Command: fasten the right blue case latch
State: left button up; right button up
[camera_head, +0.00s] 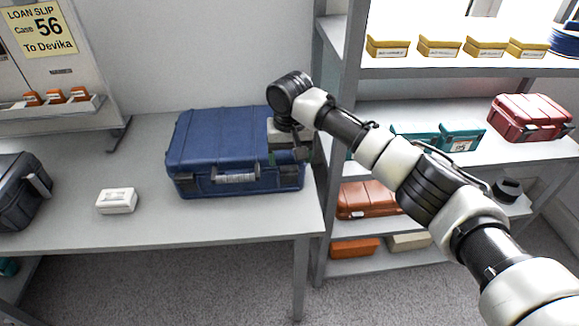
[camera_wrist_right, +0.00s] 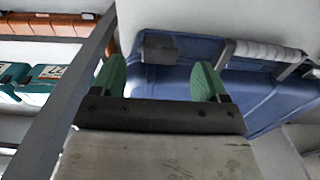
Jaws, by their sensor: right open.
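The blue case (camera_head: 215,135) lies closed on the grey table, its handle (camera_head: 235,178) on the near side. In the right wrist view the case (camera_wrist_right: 265,95) fills the right, with its pale handle (camera_wrist_right: 268,50). A dark latch (camera_wrist_right: 160,46) on the case edge shows just beyond my right gripper (camera_wrist_right: 159,66). The two green fingers are apart, with the latch between their tips in the picture; contact cannot be told. In the head view my right gripper (camera_head: 304,154) is at the case's right front corner and hides the right latch there. My left gripper is out of view.
A small white box (camera_head: 116,201) and a dark case (camera_head: 22,190) stand on the table to the left. A shelf unit (camera_head: 335,120) with teal, red and orange cases stands close at the right.

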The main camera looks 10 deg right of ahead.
notch_tip(320, 180, up, 6)
jog(key=shift+s+f, duration=0.1)
dwell(0.4)
